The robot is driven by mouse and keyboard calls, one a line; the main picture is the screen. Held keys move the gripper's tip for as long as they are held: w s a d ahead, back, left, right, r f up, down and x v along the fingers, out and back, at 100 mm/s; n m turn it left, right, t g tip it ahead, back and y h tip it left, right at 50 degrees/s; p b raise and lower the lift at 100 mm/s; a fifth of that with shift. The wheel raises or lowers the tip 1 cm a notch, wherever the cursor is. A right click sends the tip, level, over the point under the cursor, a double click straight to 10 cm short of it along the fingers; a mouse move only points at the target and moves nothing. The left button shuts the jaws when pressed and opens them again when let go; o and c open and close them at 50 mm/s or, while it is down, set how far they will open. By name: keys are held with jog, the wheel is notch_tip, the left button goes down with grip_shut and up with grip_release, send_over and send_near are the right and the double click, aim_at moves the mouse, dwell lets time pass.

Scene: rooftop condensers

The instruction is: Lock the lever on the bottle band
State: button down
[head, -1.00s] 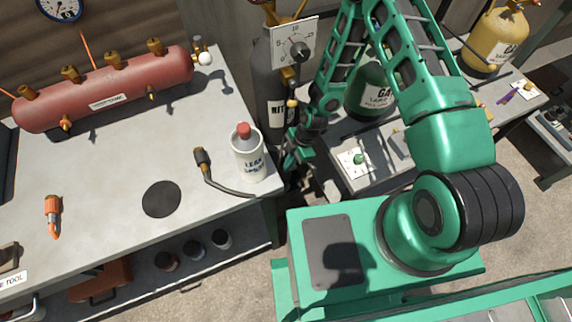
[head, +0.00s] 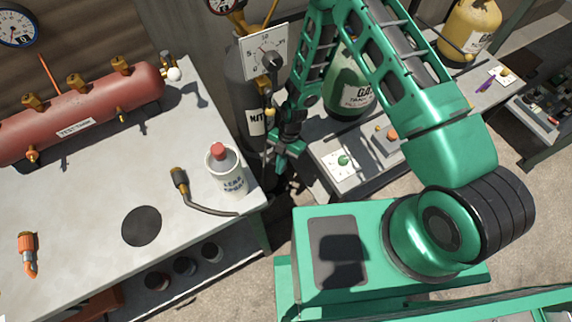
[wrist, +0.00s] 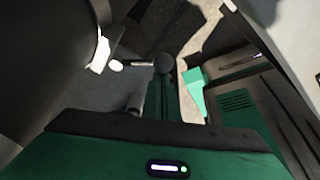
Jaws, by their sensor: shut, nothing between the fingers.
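The dark nitrogen bottle (head: 247,92) stands upright in the gap beyond the bench's right end, its white label partly cut off by my arm. A large dark rounded surface, probably the bottle, fills the upper left of the wrist view (wrist: 35,50). My gripper (head: 278,168) points down just right of the bottle's lower part. It is shut and holds nothing. I cannot make out the band. In the wrist view a thin rod with a pale end and a dark round knob (wrist: 165,63) lies ahead; I cannot tell whether it is the lever.
A gauge panel (head: 265,52) stands in front of the nitrogen bottle. A green gas bottle (head: 347,85) is behind my arm.

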jog(key=shift+w+d+n, duration=0.3)
jog(key=shift+w+n, duration=0.15)
jog(key=shift+n, duration=0.45)
jog(key=shift+w+d+f, duration=0.1)
jog(key=shift+w+d, duration=0.25)
jog(key=shift+w, duration=0.1)
jog(key=shift+d+g, duration=0.1)
jog(key=shift+g, duration=0.2)
jog(key=v, duration=1.1)
jog(key=shift+w, duration=0.3)
jog(key=shift+d, duration=0.1)
